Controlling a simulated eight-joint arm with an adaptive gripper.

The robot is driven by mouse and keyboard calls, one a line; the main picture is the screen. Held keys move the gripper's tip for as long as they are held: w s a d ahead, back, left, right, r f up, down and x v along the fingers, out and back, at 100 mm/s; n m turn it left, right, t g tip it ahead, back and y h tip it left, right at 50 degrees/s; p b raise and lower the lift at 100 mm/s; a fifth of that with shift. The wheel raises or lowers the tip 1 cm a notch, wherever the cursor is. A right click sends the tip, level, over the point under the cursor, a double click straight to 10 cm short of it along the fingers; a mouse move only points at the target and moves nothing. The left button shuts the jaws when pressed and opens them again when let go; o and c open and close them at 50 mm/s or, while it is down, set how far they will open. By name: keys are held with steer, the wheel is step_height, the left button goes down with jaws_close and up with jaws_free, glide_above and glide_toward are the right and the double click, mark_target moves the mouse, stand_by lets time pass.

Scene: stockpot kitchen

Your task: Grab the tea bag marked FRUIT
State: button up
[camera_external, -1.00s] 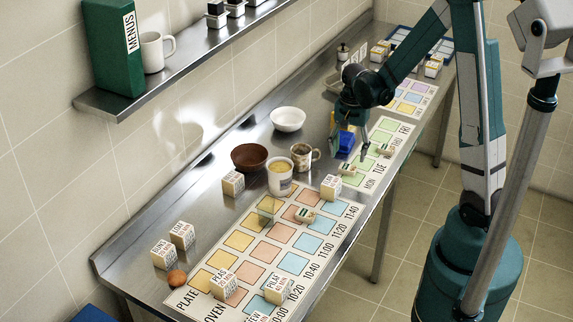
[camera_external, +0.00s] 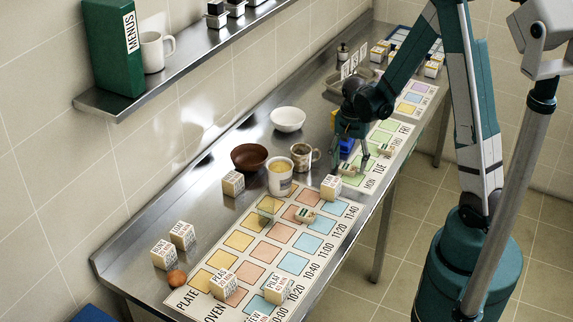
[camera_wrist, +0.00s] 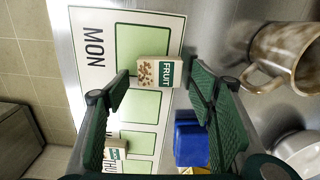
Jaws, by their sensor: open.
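The FRUIT tea bag (camera_wrist: 158,71) is a small cream packet with a green label and a picture of brown pieces. It lies on the green-squared day chart (camera_wrist: 158,22) near MON. In the external view the tea bag (camera_external: 348,169) is just below my gripper (camera_external: 350,158). In the wrist view my gripper (camera_wrist: 155,82) is open, with a green finger on each side of the tea bag's position. The gap between the fingers is empty, and the tea bag appears beyond the fingertips.
A speckled mug (camera_wrist: 285,55) stands close to the right finger. A blue box (camera_wrist: 190,140) and another green-labelled packet (camera_wrist: 115,154) are near the fingers. A white bowl (camera_external: 288,119), brown bowl (camera_external: 249,157) and yellow-filled cup (camera_external: 280,181) stand on the steel counter.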

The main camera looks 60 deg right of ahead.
mark_target(349, 165)
stand_by(0.6)
steer(key=c, duration=0.9)
steer(key=shift+r+p, duration=0.45)
steer(key=shift+r, duration=4.5)
